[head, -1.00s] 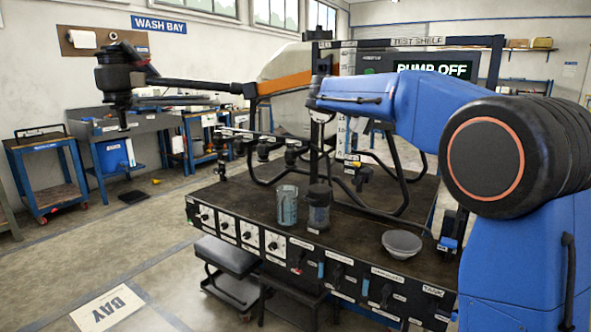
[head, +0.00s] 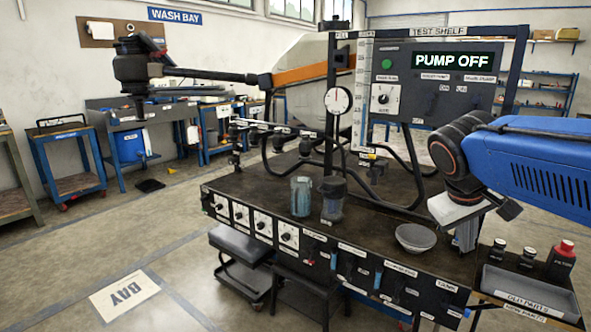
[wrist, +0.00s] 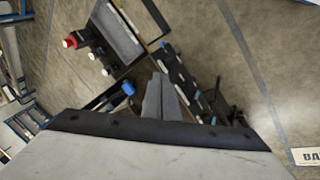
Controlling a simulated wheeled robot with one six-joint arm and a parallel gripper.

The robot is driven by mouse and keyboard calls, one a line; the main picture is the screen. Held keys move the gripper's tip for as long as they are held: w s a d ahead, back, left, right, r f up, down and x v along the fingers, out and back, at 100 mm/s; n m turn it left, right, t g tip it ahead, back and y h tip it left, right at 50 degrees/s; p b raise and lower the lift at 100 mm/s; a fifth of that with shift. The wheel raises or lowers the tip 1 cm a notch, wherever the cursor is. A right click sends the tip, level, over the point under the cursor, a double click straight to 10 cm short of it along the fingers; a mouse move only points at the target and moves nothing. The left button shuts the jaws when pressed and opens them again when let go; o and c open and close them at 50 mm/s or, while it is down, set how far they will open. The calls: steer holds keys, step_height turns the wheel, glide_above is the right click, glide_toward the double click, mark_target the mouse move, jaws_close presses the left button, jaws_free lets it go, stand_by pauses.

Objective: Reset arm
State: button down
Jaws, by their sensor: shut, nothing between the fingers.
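My arm reaches in from the right in the head view. My gripper (head: 466,238) hangs pointing down above the right end of the dark test bench (head: 262,188), right of the grey bowl (head: 416,237). In the wrist view its two grey fingers (wrist: 160,82) lie together with nothing between them. The spray drone (head: 302,74), with an orange and black arm, stands behind the bench. The panel display (head: 456,60) reads PUMP OFF.
A clear cup (head: 301,196) and a dark-lidded filter jar (head: 332,200) stand on the bench. Right of it, a grey tray (head: 520,292) and several bottles, one red-capped (head: 561,260), sit low under my arm. Open floor lies left.

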steer(key=s+a+f+m+t+y, duration=0.1)
steer(key=s+a+f+y, duration=0.3)
steer(key=s+f, duration=0.9)
steer(key=a, duration=0.2)
steer(key=shift+s+a+f+t+y, duration=0.15)
steer(key=shift+s+a+t+y, duration=0.1)
steer(key=shift+a+t+y, duration=0.1)
steer(key=shift+w, duration=0.1)
